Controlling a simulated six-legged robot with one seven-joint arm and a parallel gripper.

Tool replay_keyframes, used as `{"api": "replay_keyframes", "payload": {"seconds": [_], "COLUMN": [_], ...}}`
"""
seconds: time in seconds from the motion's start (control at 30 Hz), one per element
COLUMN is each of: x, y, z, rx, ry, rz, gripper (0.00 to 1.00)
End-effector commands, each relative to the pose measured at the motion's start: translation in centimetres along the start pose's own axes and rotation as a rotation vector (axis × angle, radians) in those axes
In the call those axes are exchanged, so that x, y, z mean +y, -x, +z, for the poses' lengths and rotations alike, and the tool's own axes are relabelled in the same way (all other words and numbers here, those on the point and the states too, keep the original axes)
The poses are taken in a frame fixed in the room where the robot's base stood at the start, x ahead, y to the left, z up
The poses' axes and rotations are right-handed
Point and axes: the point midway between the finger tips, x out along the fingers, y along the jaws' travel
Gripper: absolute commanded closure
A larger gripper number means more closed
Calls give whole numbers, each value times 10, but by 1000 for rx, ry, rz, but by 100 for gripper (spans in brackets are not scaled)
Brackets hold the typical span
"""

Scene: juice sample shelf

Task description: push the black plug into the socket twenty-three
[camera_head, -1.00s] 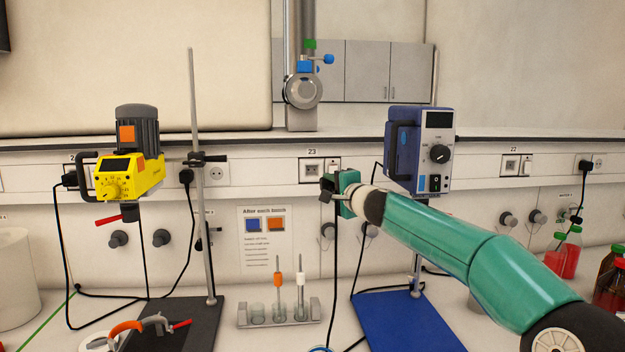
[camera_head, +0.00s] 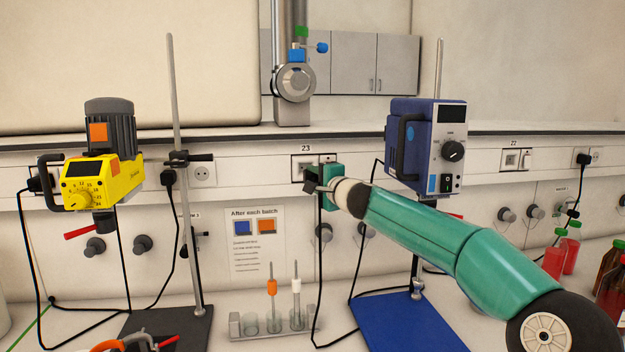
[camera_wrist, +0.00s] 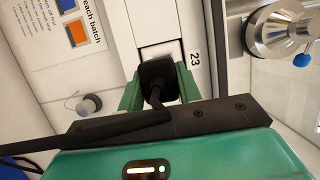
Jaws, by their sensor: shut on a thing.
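My gripper (camera_head: 318,180) is shut on the black plug (camera_wrist: 157,78), with the plug between its green fingers in the wrist view. The plug's black cable bends back over the gripper and hangs down below it in the head view. Socket twenty-three (camera_head: 302,163) is on the wall trunking under the label 23, right behind the gripper and partly hidden by it. In the wrist view the pale socket plate (camera_wrist: 160,50) shows just beyond the plug. I cannot tell whether the plug touches it or how far its pins are in.
A yellow stirrer (camera_head: 98,180) on a stand is at the left, and a blue stirrer (camera_head: 425,145) stands close right of my gripper. A test-tube rack (camera_head: 240,327) is on the bench below. A steel valve pipe (camera_head: 293,82) rises above the socket.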

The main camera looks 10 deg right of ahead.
Motion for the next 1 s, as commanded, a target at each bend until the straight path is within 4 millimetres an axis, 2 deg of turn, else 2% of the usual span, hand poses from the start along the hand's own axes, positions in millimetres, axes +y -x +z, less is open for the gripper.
{"api": "replay_keyframes", "payload": {"seconds": [0.47, 1.0], "x": [-1, -4], "y": [-34, -35], "z": [-9, -9], "rx": [-2, -1], "ry": [3, 0], "rz": [-2, -2], "gripper": [97, 97]}}
